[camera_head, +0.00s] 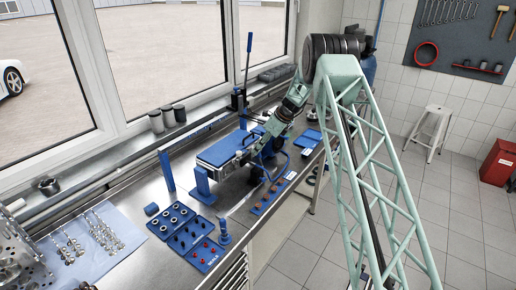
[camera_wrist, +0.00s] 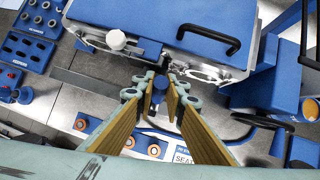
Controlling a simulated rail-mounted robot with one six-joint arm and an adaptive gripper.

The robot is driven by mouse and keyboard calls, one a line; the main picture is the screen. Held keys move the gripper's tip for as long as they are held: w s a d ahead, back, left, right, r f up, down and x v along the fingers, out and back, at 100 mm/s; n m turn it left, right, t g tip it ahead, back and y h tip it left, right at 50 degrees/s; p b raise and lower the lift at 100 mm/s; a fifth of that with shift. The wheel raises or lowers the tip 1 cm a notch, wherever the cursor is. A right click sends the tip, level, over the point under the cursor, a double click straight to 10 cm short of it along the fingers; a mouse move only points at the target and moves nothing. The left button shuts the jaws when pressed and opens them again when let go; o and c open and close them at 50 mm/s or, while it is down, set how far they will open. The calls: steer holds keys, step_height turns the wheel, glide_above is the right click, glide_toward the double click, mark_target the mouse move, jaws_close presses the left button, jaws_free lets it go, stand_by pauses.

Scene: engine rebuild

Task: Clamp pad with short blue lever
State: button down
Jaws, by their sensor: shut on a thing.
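My gripper (camera_wrist: 161,86) is shut on a small blue piece (camera_wrist: 160,81), which looks like the end of the short blue lever, at the front edge of a blue-topped fixture (camera_wrist: 185,20). Most of the lever is hidden by the fingers. The clamp pad cannot be told apart; metal brackets (camera_wrist: 205,72) and a white knob (camera_wrist: 116,40) sit along the fixture's front edge.
A black handle (camera_wrist: 209,38) stands on the fixture's top. Blue posts (camera_head: 202,182) and a tall blue lever (camera_head: 248,60) rise around it. Blue trays of parts (camera_head: 186,232) lie in front. A blue strip with orange-ringed holes (camera_wrist: 130,142) lies below the fingers.

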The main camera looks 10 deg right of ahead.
stand_by(0.5)
steer(key=c, duration=2.6)
jaws_free()
steer(key=v, duration=1.2)
steer(key=shift+a, duration=0.1)
steer(key=shift+r, duration=0.1)
